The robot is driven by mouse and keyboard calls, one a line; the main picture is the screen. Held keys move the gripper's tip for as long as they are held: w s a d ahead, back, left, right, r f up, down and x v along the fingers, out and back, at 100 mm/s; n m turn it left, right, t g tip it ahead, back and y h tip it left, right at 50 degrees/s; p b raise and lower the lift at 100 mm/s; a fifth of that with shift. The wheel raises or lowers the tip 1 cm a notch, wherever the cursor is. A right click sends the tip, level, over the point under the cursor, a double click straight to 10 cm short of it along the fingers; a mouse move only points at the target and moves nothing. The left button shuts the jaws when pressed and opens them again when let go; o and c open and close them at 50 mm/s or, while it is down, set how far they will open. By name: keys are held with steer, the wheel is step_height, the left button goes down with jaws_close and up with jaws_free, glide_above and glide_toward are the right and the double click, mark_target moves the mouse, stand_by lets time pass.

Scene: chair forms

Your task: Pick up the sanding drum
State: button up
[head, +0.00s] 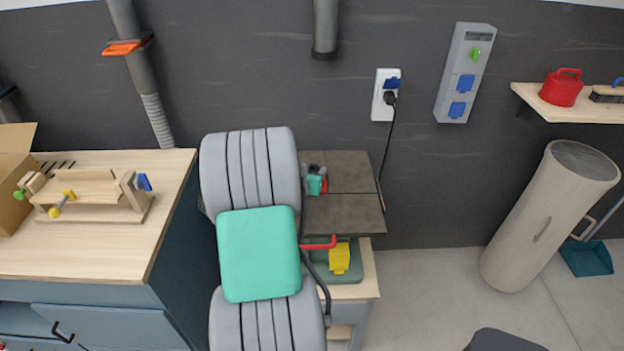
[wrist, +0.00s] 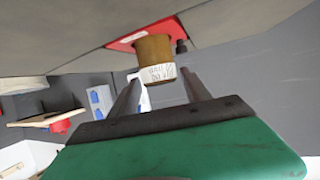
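The sanding drum (wrist: 154,52) is a short brown cylinder with a white, marked top end. In the wrist view it stands on a grey-brown surface (wrist: 220,25), beside a red patch (wrist: 122,42) and a small dark knob. That view appears upside down. My gripper (wrist: 158,77) is open, with one finger on each side of the drum's free end. Gaps show between fingers and drum. In the head view my arm covers much of the middle, and I cannot make out the drum beside the dark tabletop (head: 350,215).
A wooden workbench (head: 110,250) with a wooden jig (head: 90,195) stands at left. A red kettle-shaped object (head: 562,88) sits on a wall shelf (head: 590,112). A large pale cylinder (head: 545,220) leans at right. A black cord hangs from the wall outlet (head: 385,95) near the tabletop.

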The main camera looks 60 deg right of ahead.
jaws_close()
stand_by(0.4)
steer(key=shift+r, duration=0.2)
